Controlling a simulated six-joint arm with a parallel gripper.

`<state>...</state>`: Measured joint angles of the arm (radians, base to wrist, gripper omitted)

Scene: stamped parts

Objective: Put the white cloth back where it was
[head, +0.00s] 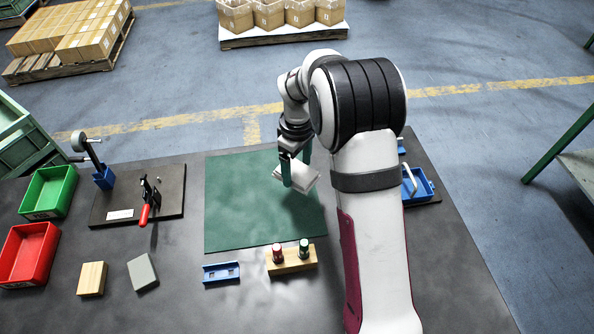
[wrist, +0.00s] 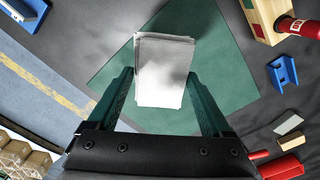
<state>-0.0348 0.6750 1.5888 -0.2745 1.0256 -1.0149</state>
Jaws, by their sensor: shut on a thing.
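The white cloth (head: 297,174) is a folded flat stack, held tilted above the green mat (head: 235,205). In the wrist view the cloth (wrist: 166,72) lies between the two green fingers. My gripper (head: 296,168) is shut on the cloth, over the right part of the mat; it also shows in the wrist view (wrist: 165,85). A shadow falls on the mat below it. My arm hides part of the mat's right side and the table behind it.
A wooden block (head: 291,261) with a red and a green stamp and a blue part (head: 221,272) stand in front of the mat. A blue tray (head: 419,187) is right of my arm. A toggle clamp on a dark board (head: 120,208) and red (head: 28,254) and green (head: 48,192) bins are left.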

